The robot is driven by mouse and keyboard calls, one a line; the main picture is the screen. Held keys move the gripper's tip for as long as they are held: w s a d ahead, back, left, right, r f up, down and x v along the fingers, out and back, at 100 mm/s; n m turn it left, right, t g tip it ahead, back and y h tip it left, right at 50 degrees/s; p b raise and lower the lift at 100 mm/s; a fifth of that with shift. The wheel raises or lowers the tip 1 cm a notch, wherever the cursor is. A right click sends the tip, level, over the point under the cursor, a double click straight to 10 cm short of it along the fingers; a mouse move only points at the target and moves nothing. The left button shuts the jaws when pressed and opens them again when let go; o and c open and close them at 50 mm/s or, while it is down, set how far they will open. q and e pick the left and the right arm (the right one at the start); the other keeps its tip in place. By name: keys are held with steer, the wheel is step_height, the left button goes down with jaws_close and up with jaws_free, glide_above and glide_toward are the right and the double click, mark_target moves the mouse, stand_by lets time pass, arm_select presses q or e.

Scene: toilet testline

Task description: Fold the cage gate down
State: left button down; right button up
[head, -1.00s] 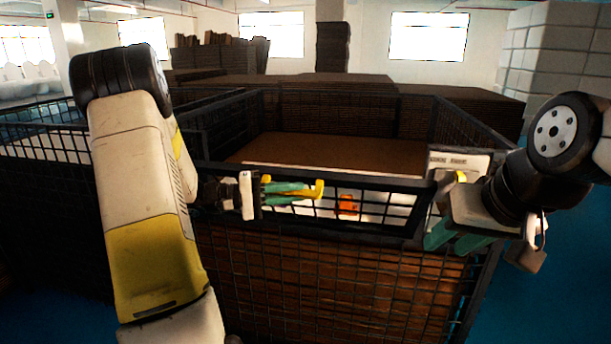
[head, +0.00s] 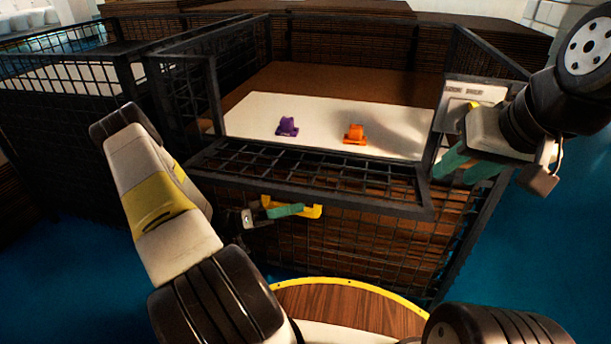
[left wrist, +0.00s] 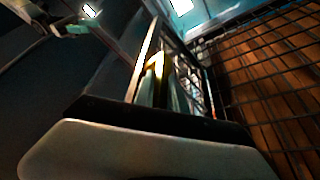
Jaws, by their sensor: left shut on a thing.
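The cage gate (head: 318,179) is a black mesh panel along the top front of the cage. It is tilted outward toward me, close to flat, and not hanging against the front. My left gripper (head: 292,211), with green and yellow fingers, is shut on the gate by its outer edge; the exact grip is partly hidden. In the left wrist view the fingers (left wrist: 160,75) show beside the gate frame (left wrist: 143,62). My right gripper (head: 462,160), with green fingers, is by the cage's right front corner, near a white sign (head: 472,92). Its finger gap is unclear.
Inside the cage (head: 455,235), a white sheet (head: 250,118) lies on brown stacked board, with a purple object (head: 287,127) and an orange object (head: 355,134) on it. Another mesh cage (head: 60,105) stands at the left. Blue floor (head: 60,270) is open at the front left.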

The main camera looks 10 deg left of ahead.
arm_select(q)
steer(key=shift+w+f+m+g, duration=0.1)
steer(key=shift+f+m+g, duration=0.3)
steer(key=shift+f+m, duration=0.75)
steer(key=shift+f+n, duration=0.35)
steer(key=c, duration=1.6)
jaws_free()
steer(key=shift+a, duration=0.1)
steer(key=shift+c, duration=0.2)
steer(key=v, duration=0.8)
steer(key=shift+f, duration=0.2)
steer(key=v, duration=0.8)
steer(key=shift+a+f, duration=0.3)
steer(key=shift+a, duration=0.05)
